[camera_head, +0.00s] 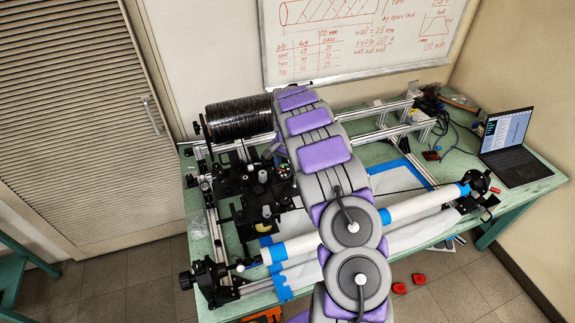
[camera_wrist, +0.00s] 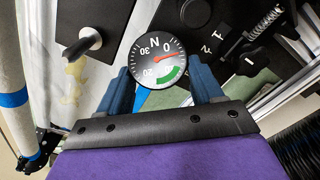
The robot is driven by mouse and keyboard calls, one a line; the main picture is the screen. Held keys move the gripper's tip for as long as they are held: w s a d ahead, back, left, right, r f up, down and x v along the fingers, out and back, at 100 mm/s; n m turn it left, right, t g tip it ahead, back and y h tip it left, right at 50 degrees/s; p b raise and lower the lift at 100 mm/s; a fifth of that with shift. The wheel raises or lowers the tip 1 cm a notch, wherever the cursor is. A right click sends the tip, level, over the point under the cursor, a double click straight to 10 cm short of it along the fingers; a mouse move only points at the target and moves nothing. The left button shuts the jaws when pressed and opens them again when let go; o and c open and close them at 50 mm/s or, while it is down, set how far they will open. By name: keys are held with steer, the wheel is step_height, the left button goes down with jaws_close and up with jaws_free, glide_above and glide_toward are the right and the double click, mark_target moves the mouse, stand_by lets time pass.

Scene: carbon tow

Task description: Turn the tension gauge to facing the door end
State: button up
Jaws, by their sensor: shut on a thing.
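The tension gauge (camera_wrist: 155,62) is a round dial with a black rim, white numerals, a red needle and a green band. In the wrist view it sits between the two blue fingers of my gripper (camera_wrist: 161,68), which are shut on its sides. Its face is toward the wrist camera, with the numerals turned nearly upside down and the needle near 0. In the head view the gauge (camera_head: 284,170) is small, beside the black winder carriage (camera_head: 245,190), and my arm hides most of my gripper. The louvred door (camera_head: 85,120) is at the left.
A black spool (camera_head: 238,118) stands on the winder frame behind the carriage. A long white tube with blue bands (camera_head: 425,201) crosses the front of the green table (camera_head: 545,178). A laptop (camera_head: 508,140) is at the right.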

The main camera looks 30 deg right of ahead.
mark_target(282, 170)
steer(key=shift+w+a, duration=0.1)
steer(key=shift+a, duration=1)
steer(key=shift+a+r+m, duration=0.1)
steer(key=shift+a+m, duration=0.2)
steer(key=shift+m, duration=0.3)
steer(key=shift+d+m, duration=0.3)
steer(key=shift+d, duration=0.05)
steer(key=shift+s+d, duration=0.25)
steer(key=shift+d, duration=0.35)
steer(key=o, duration=0.7)
steer(key=shift+s, duration=0.1)
steer(key=o, duration=0.3)
steer(key=shift+a+r, duration=0.1)
steer(key=shift+a, duration=0.25)
steer(key=shift+o, duration=0.3)
steer(key=shift+a, duration=0.2)
steer(key=shift+w+d+r, duration=0.2)
steer(key=shift+r, duration=0.35)
step_height(282, 170, up, 16)
steer(key=shift+a, duration=0.2)
